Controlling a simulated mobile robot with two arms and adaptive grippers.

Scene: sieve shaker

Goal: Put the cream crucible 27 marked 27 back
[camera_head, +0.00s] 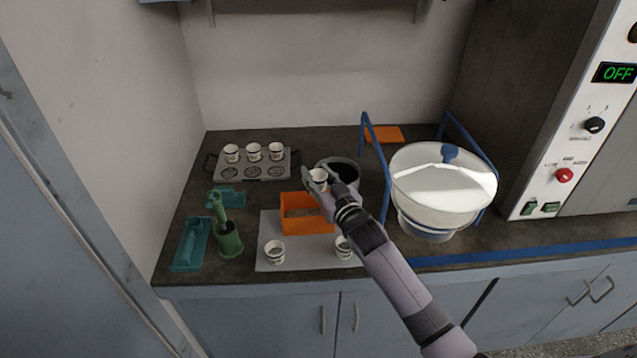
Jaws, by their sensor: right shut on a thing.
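My right gripper (322,186) is shut on a cream crucible (319,174), held upright above the back right of the orange box. I cannot read its number. A grey metal rack (241,177) stands at the back left. Three cream crucibles (231,153), (254,152), (276,151) sit in its back row, and its front row of round places holds no crucible. Two more cream crucibles stand on a grey board, one at the front left (274,252) and one at the right (343,248), partly hidden by my right arm. My left gripper is not in view.
An orange box (300,226) stands on the grey board (262,228). Behind the gripper is a dark round bowl (351,168). Green holders (190,246) and a green pot (230,241) are at left. A large white lidded vessel (437,185) with blue rails stands at right.

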